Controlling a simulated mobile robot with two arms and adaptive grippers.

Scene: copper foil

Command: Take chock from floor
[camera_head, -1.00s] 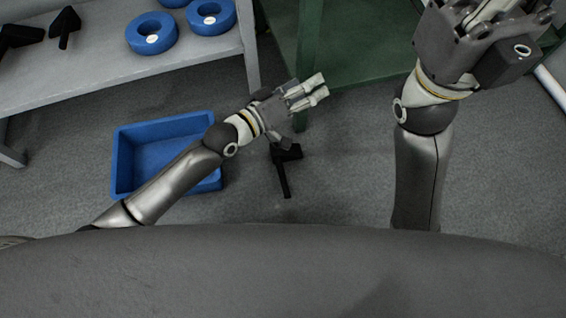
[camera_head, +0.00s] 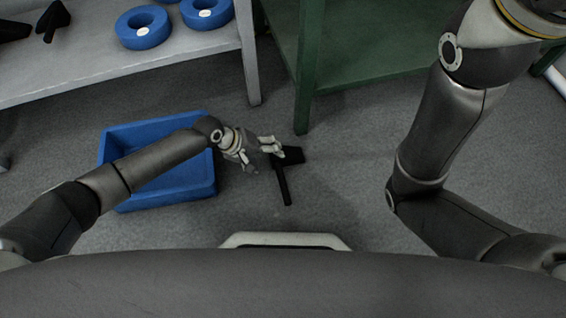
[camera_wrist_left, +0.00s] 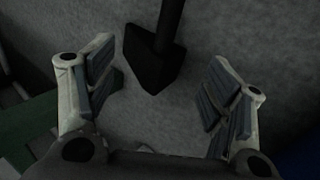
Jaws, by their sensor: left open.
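The chock (camera_head: 283,180) is a black wedge-shaped head with a thin straight handle, lying on the grey floor. My left gripper (camera_head: 272,152) is near its head in the head view and partly overlaps it there. In the left wrist view the chock's head (camera_wrist_left: 153,66) lies between and beyond the two open fingers, with its handle running up out of the picture. The left gripper (camera_wrist_left: 158,98) is open and holds nothing. My right arm is at the right of the head view; its gripper is outside the frame.
A blue bin (camera_head: 205,178) stands on the floor left of the chock, under my left arm. A grey table (camera_head: 150,48) with blue rings (camera_head: 143,27) and more black chocks (camera_head: 52,19) is at the upper left. A green table (camera_head: 400,55) stands behind. Floor right of the chock is clear.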

